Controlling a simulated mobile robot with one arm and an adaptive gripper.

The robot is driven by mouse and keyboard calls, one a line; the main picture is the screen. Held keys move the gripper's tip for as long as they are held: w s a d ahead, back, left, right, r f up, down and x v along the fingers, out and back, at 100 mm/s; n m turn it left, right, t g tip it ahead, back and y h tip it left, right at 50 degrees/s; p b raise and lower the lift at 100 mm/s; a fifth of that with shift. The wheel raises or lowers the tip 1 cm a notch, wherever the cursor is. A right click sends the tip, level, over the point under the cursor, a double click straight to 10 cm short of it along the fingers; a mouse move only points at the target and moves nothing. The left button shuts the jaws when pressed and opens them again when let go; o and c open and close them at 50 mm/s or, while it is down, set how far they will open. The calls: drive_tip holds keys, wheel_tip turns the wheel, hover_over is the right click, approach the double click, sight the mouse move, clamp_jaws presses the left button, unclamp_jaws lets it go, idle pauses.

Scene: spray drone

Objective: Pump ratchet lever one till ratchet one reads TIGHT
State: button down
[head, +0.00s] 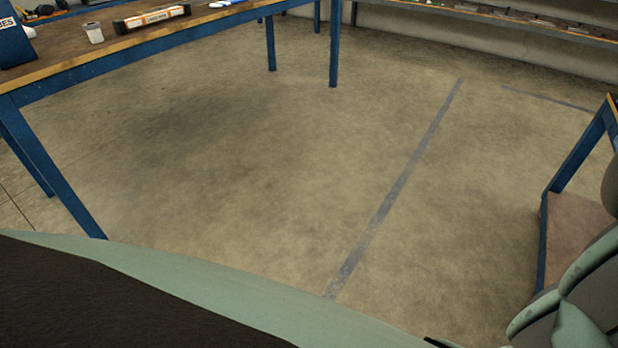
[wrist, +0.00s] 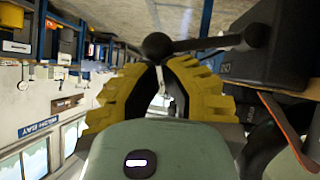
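In the wrist view, my gripper (wrist: 158,64) has two ribbed yellow fingers that arch inward, with their tips close together. A dark round knob (wrist: 157,46) sits right at the fingertips. A dark bar (wrist: 207,43) runs from the knob to the right, to a dark block (wrist: 262,42); it looks like a ratchet lever. The fingers do not visibly wrap around the knob, and I cannot tell whether the tips touch it. No ratchet marking or TIGHT reading can be read. The head view shows neither the lever nor my gripper.
In the head view, a blue-legged workbench (head: 140,45) stands at the left with a white cup (head: 94,32) on it. Open concrete floor (head: 280,150) fills the middle. Another blue-framed stand (head: 575,155) is at the right edge. An orange-brown strap or cable (wrist: 285,130) shows in the wrist view.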

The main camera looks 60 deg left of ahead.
drive_tip(key=p+v, duration=0.2)
drive_tip(key=v, duration=0.8)
drive_tip(key=shift+r, duration=0.15)
drive_tip(key=shift+s+a, duration=0.1)
drive_tip(key=shift+s, duration=0.1)
idle(0.7)
drive_tip(key=w+a+n+g+h+b, duration=0.1)
drive_tip(key=w+a+n+h+b, duration=0.1)
drive_tip(key=w+n+h, duration=0.2)
drive_tip(key=w+n, duration=0.2)
drive_tip(key=w, duration=0.2)
drive_tip(key=shift+r, duration=0.35)
